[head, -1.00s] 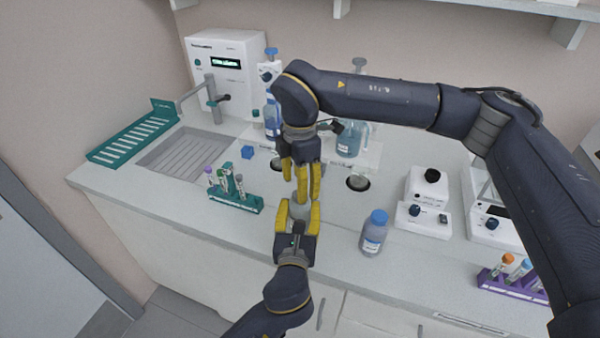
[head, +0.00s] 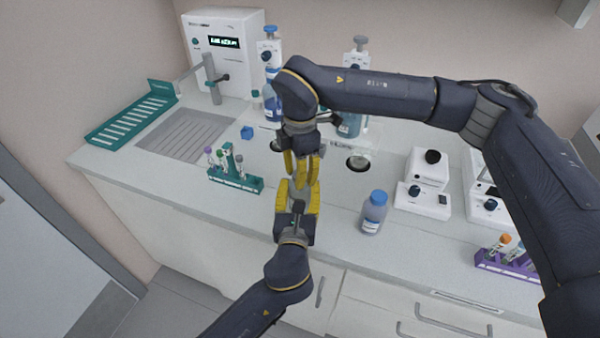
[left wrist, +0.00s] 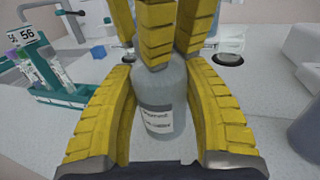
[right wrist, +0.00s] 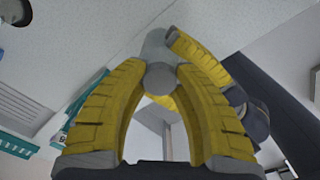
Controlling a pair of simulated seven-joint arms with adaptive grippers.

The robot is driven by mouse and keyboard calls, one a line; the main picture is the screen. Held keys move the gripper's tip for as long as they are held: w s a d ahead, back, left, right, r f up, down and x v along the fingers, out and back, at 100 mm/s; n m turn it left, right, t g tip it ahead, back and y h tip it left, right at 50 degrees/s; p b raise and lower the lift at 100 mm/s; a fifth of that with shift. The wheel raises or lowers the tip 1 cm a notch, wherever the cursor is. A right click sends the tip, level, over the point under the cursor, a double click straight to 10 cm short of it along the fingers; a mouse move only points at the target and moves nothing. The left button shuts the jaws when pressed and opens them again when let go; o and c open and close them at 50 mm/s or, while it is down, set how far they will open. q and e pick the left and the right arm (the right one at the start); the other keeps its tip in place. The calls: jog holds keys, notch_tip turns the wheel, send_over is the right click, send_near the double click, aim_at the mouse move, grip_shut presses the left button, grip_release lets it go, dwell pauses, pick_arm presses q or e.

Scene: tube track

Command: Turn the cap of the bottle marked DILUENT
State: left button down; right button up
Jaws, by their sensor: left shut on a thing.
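My left gripper (head: 298,190) is shut on a grey bottle (left wrist: 160,92) that stands upright between its yellow fingers. The bottle has a white label (left wrist: 158,122); its print is too small to read. My right gripper (head: 302,172) points down from above, its fingers around the top of this bottle. In the right wrist view a round grey cap (right wrist: 161,78) lies between the right fingertips. I cannot tell whether they press on it. Fingers hide the cap in the left wrist view. A second bottle, blue-capped (head: 373,213), stands apart on the counter to the right.
A green tube rack (head: 236,180) stands left of the grippers, beside the sink (head: 187,132). A white device with a dark knob (head: 427,182) and a purple tube rack (head: 507,264) are at the right. Dispenser bottles stand behind my right gripper. The front counter around the blue-capped bottle is clear.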

grip_shut()
